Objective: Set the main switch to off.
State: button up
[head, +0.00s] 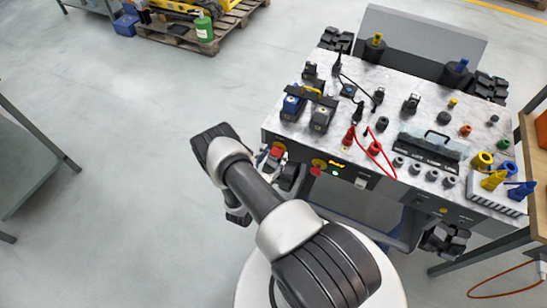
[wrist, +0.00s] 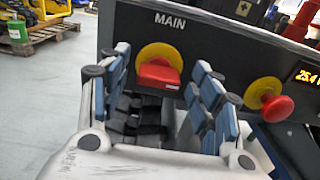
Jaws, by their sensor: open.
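The main switch (wrist: 158,76) shows in the wrist view as a red handle on a round yellow plate, under the white word MAIN on a dark panel. Its red handle appears broad and roughly level. My gripper (wrist: 162,64) is open, with one blue-padded finger left of the switch and the other right of it. I cannot tell whether either finger touches the handle. In the head view, the switch (head: 278,151) shows as a small red and yellow patch at the panel's left end, and my arm partly hides the gripper (head: 273,167) beside it.
A red mushroom button (wrist: 277,108) on a yellow collar sits close right of the right finger, beside a lit display (wrist: 306,76). The carrier's top (head: 395,115) holds several connectors and red cables (head: 372,150). Open floor (head: 130,210) lies to the left.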

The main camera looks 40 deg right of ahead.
jog(key=shift+c, duration=0.5)
jog(key=c, duration=1)
jog(key=shift+o, duration=0.2)
jog(key=shift+w+a+f+n+b, duration=0.1)
jog(key=shift+n+b, duration=0.8)
jog(key=shift+n, duration=2.05)
jog(key=shift+d+f+n+b, duration=0.1)
jog(key=shift+n+b, duration=0.85)
jog(key=shift+n, duration=1.95)
jog(key=shift+w+a+f+n+b, duration=0.1)
jog(key=shift+n+b, duration=0.8)
jog(key=shift+n, duration=2.05)
